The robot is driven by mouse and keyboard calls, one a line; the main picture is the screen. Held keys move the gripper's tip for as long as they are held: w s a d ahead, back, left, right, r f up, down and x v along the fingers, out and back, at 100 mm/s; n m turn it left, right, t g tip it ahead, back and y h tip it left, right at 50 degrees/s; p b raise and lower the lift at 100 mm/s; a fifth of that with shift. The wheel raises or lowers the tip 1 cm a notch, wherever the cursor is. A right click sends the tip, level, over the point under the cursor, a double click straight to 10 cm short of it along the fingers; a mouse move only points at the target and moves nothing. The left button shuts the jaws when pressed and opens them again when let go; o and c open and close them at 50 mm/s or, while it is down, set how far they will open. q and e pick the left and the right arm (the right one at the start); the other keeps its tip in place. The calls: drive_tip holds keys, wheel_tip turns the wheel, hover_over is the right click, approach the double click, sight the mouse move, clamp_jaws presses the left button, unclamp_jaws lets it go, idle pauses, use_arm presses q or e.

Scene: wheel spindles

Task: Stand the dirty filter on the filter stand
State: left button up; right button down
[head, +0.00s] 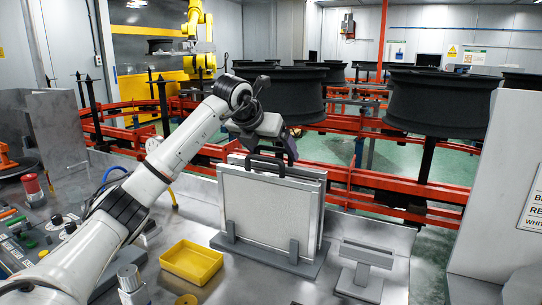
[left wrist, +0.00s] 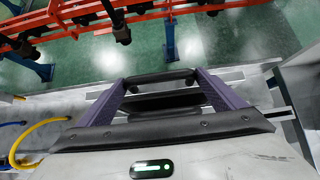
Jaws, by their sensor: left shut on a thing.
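A flat off-white filter panel (head: 268,208) in a pale metal frame stands upright in a grey slotted filter stand (head: 253,258) on the bench. A second framed panel edge (head: 323,210) shows close behind it. I cannot tell from the surfaces which one is dirty. My left gripper (head: 270,156) is above the panels' top edge, shut on a black filter handle. In the left wrist view, its purple fingers (left wrist: 165,98) flank dark handle bars (left wrist: 160,78). The panels' lower edges are partly hidden by the stand.
A yellow tray (head: 192,262) is left of the stand, and a small grey T-shaped holder (head: 366,262) is right of it. A control panel with buttons (head: 45,225) lies at the left. Red rails (head: 400,180) with black wheels (head: 440,98) run behind the bench.

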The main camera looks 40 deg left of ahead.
use_arm(q)
drive_tip(key=shift+f, duration=0.45)
drive_tip(key=o, duration=1.6)
drive_tip(key=shift+o, duration=0.2)
drive_tip(key=v, duration=1.2)
drive_tip(key=shift+b, duration=0.35)
